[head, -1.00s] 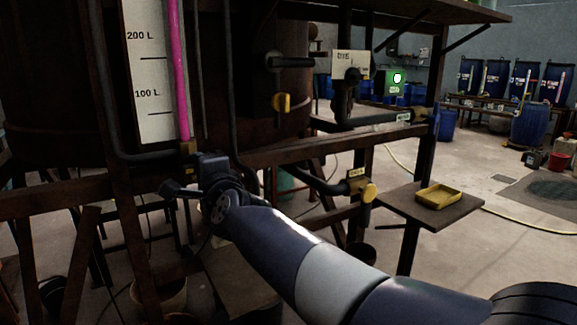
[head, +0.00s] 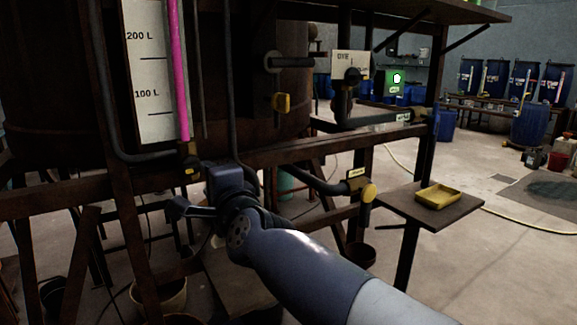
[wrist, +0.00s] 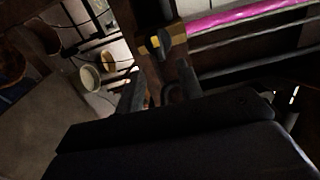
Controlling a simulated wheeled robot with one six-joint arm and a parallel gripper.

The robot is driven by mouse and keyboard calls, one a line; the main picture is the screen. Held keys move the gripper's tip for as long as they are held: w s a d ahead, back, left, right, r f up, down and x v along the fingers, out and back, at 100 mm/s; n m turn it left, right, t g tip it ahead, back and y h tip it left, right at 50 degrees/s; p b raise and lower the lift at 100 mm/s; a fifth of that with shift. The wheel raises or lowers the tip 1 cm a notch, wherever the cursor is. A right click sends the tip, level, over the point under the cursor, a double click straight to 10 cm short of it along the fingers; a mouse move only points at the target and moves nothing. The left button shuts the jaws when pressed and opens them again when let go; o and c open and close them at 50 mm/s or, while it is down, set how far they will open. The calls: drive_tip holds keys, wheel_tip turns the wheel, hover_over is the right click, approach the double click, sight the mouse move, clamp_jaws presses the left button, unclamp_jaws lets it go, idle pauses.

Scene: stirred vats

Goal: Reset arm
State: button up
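My gripper (head: 180,208) is in front of the vat frame, a little below a small yellow-handled valve (head: 191,168) at the foot of the pink sight tube (head: 178,70). In the wrist view, the two dark fingers of my gripper (wrist: 158,82) stand apart with nothing seen between them. The yellow-marked valve (wrist: 155,43) is just beyond the fingertips there, apart from them as far as I can tell. My forearm reaches in from the lower right in the head view.
The dark vat (head: 60,80) and its rusty frame beams (head: 300,145) are close around my gripper. A side shelf holds a yellow tray (head: 438,196). Buckets (head: 165,295) stand below. Open floor lies at right.

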sight(195, 161)
drive_tip(key=v, duration=0.4)
drive_tip(key=w+a+n+p, duration=0.1)
drive_tip(key=w, duration=0.2)
drive_tip(key=w+a+n+p, duration=0.1)
drive_tip(key=w+a+n, duration=0.1)
drive_tip(key=w, duration=0.1)
drive_tip(key=w+a+r+n+p, duration=0.1)
drive_tip(key=w+a+n+p, duration=0.1)
drive_tip(key=shift+w+a, duration=0.25)
drive_tip(key=shift+w, duration=0.15)
drive_tip(key=n+p, duration=0.3)
drive_tip(key=p, duration=0.1)
drive_tip(key=shift+a+r, duration=0.1)
drive_tip(key=n+p, duration=0.2)
drive_tip(key=shift+p, duration=0.3)
drive_tip(key=shift+s+n, duration=0.1)
drive_tip(key=shift+n, duration=0.2)
